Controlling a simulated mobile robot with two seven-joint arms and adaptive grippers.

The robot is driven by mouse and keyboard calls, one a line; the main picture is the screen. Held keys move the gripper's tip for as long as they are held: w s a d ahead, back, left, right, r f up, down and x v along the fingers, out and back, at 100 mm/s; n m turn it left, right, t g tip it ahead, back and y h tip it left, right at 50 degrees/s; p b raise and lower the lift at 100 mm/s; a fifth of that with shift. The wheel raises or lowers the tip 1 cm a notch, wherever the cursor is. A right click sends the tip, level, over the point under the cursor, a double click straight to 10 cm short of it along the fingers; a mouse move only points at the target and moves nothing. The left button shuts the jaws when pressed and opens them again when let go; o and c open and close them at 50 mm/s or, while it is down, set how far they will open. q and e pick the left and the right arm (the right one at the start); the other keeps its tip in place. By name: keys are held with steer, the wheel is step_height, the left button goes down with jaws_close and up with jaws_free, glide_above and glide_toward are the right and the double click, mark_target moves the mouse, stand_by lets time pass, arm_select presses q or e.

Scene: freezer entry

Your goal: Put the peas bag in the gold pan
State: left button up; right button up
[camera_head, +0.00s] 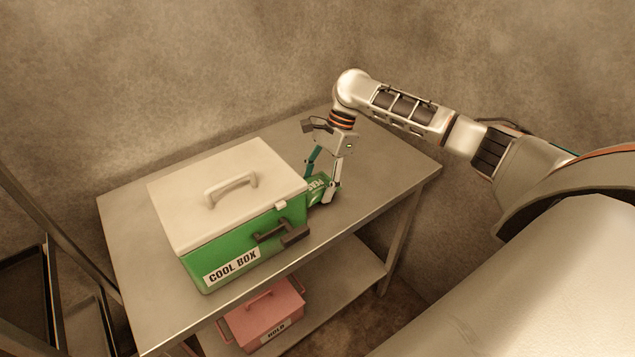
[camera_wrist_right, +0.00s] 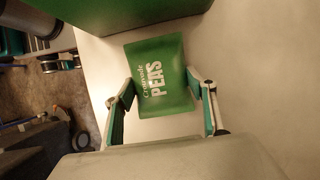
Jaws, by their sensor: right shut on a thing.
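The peas bag (camera_head: 319,187) is green with white lettering, at the right end of the cool box on the metal table. It also shows in the right wrist view (camera_wrist_right: 172,98), between the fingers. My right gripper (camera_head: 321,182) points down and is shut on the bag, one finger on each side. I cannot tell whether the bag touches the table. I see no gold pan in either view. My left gripper is not in view.
A green cool box (camera_head: 231,252) with a closed white lid stands on the table (camera_head: 381,184), close to the bag. A pink box (camera_head: 264,316) sits on the lower shelf. Dark trays (camera_head: 22,290) stand in a rack at left. The table's right end is clear.

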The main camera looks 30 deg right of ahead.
steer(key=o, duration=1.3)
steer(key=shift+c, duration=0.2)
